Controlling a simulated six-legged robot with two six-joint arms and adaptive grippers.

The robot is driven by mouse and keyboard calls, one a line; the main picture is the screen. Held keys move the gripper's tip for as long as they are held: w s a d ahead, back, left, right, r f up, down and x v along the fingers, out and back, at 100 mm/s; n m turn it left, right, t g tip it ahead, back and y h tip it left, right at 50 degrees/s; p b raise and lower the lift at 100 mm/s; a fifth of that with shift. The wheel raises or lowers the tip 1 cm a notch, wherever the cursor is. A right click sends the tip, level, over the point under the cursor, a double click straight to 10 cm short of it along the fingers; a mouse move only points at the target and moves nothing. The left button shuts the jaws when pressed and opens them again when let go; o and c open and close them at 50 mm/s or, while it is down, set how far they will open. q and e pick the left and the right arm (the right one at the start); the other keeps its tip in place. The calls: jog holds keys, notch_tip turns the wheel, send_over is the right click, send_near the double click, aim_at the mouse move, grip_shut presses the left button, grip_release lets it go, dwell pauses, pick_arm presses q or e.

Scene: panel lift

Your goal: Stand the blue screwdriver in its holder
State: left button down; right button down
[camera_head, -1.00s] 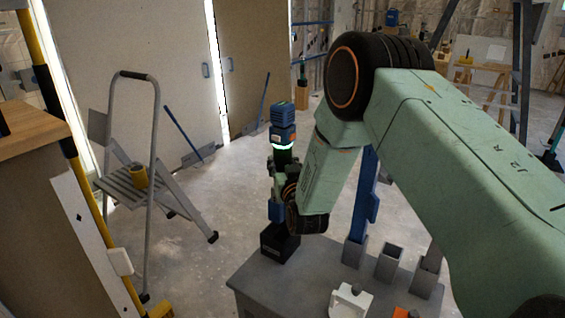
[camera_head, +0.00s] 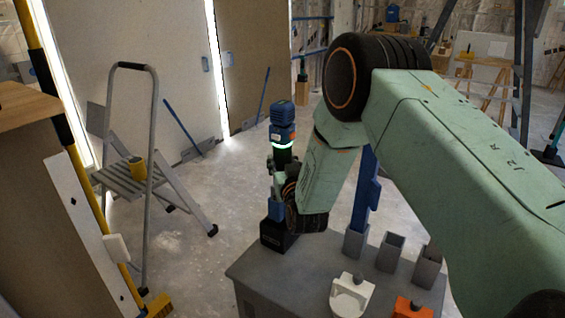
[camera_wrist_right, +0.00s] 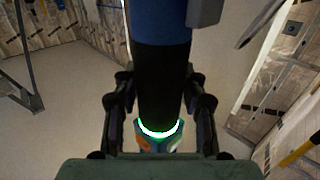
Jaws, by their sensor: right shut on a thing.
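My right gripper (camera_head: 282,182) is shut on the blue screwdriver (camera_head: 282,112). The screwdriver is upright, with a blue top, a glowing ring and a dark middle. In the right wrist view the fingers stand on both sides of its black grip (camera_wrist_right: 163,85), and a blue section (camera_wrist_right: 160,20) is at the upper edge. A black block (camera_head: 279,238), which looks like the holder, sits at the bench corner directly below the tool. I cannot tell whether the lower end is inside the block or just above it. My left gripper is not in view.
The grey bench (camera_head: 300,285) bears square grey sockets (camera_head: 390,253); one holds a tall blue upright (camera_head: 363,195). A white piece (camera_head: 351,296) and an orange piece (camera_head: 412,308) are at its front. A step stool (camera_head: 150,180) stands left on open floor.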

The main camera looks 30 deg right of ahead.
jog(key=shift+f, duration=0.25)
dwell(1.5)
jog(key=shift+f+b, duration=1.7)
jog(key=shift+f, duration=0.65)
dwell(0.3)
dwell(0.8)
jog(key=c, duration=0.7)
grip_release()
jog(key=shift+s+a+f, duration=0.1)
jog(key=shift+o, duration=0.2)
jog(key=shift+f, duration=0.25)
jog(key=o, duration=0.7)
jog(key=shift+r, duration=0.15)
jog(key=shift+c, duration=0.2)
jog(key=shift+p+v, duration=0.9)
jog(key=shift+v, duration=0.45)
